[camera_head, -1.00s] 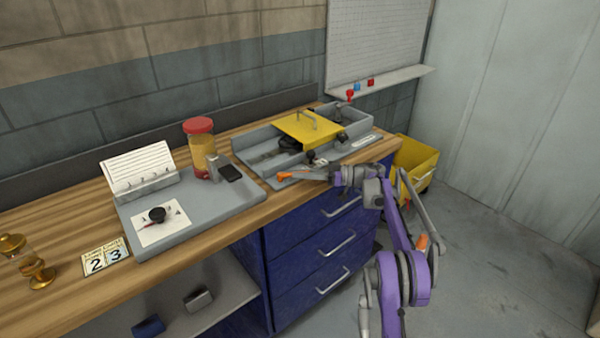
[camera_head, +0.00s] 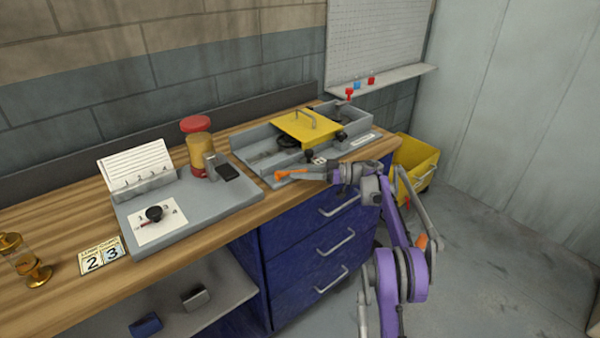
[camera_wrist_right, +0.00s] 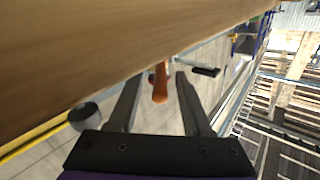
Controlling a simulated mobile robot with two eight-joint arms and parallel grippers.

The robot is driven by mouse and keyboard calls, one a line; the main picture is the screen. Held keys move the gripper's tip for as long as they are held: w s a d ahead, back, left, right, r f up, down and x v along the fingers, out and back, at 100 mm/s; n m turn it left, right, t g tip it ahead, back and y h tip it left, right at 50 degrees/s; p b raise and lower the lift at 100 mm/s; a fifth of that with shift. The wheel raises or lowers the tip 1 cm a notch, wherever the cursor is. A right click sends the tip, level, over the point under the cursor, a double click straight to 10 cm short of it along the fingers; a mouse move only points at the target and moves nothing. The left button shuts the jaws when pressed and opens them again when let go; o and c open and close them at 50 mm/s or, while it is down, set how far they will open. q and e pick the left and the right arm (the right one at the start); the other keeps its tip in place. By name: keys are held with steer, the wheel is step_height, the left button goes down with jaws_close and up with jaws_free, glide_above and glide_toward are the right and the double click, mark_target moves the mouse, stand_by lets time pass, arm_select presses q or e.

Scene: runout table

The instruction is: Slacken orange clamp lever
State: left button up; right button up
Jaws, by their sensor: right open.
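The orange clamp lever (camera_head: 288,175) shows at the front edge of the grey tray unit (camera_head: 262,171) on the bench. My right gripper (camera_head: 304,174) reaches in from the right, with its fingers at the lever. In the right wrist view the lever (camera_wrist_right: 160,84) stands between the two spread fingers of my right gripper (camera_wrist_right: 155,90), with a gap visible on each side. The gripper is open and holds nothing. My left gripper is not in view.
A yellow cover (camera_head: 308,126) with a handle sits on the tray unit. A dark knob (camera_head: 309,155) stands close behind my right gripper. Blue drawers (camera_head: 318,235) are below.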

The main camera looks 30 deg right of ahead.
steer(key=v, duration=1)
steer(key=shift+s+d, duration=0.2)
steer(key=shift+d, duration=0.15)
